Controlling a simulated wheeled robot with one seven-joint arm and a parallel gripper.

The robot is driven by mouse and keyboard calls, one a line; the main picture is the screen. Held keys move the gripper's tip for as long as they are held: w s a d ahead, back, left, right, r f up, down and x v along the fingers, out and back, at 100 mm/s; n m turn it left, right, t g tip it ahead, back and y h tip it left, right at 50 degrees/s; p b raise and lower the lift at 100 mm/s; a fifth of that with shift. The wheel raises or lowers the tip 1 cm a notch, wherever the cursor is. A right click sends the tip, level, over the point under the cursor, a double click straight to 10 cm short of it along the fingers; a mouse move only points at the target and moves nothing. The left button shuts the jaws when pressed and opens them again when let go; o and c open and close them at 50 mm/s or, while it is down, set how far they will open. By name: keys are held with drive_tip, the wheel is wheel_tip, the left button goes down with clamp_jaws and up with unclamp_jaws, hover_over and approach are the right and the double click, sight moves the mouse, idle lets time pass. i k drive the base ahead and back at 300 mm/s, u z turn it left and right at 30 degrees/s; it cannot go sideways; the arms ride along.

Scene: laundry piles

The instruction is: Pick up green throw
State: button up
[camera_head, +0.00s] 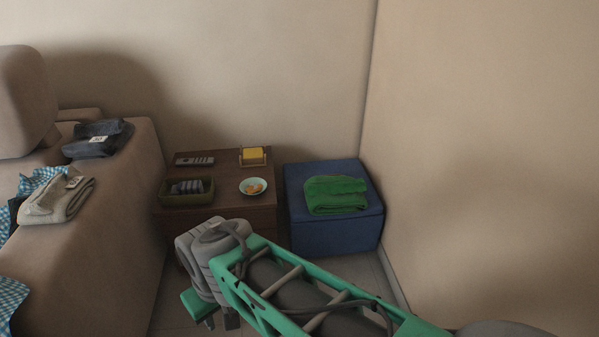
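The green throw (336,194) lies folded on top of the blue cube-shaped ottoman (335,237) in the corner, right of the side table. My gripper (222,321) is at the lower middle of the head view, pointing down, in front of the side table. It is apart from the throw, to its left and nearer to me. Its fingertips are partly cut off by the bottom edge and small, so whether they are open or shut is unclear.
A brown side table (225,207) bears a remote (195,160), a yellow block on a holder (252,156), a bowl (253,187) and a green tray (187,198). A beige sofa (95,255) with folded clothes stands left. A wall (480,130) bounds the right.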

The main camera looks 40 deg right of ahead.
sight(341, 193)
drive_tip(key=i, duration=0.8)
drive_tip(key=z, duration=2.55)
drive_tip(key=i, duration=0.95)
drive_tip(key=u, duration=3.3)
